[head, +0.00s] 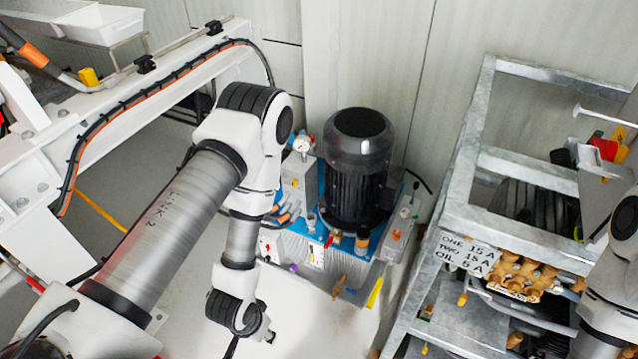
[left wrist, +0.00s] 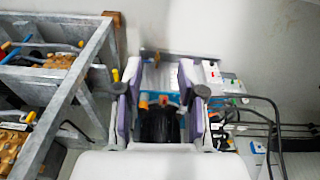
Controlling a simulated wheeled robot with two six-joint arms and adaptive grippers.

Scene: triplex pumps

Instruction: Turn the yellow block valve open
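Several yellow parts show, and I cannot tell for sure which is the block valve. A slim yellow handle (head: 375,292) stands at the front right corner of the pump unit with the black motor (head: 358,165). A yellow handle (left wrist: 116,75) also shows in the left wrist view, just left of the fingers. My left gripper (left wrist: 160,72) is open, its two fingers spread with nothing held. The motor shows beyond, between them.
A galvanized rack (head: 470,160) with brass-coloured pump parts (head: 522,275) and a white label (head: 468,254) stands at right. A red and yellow part (head: 606,147) is on it. A white beam (head: 130,110) with cables runs at left. Pale floor is free below the unit.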

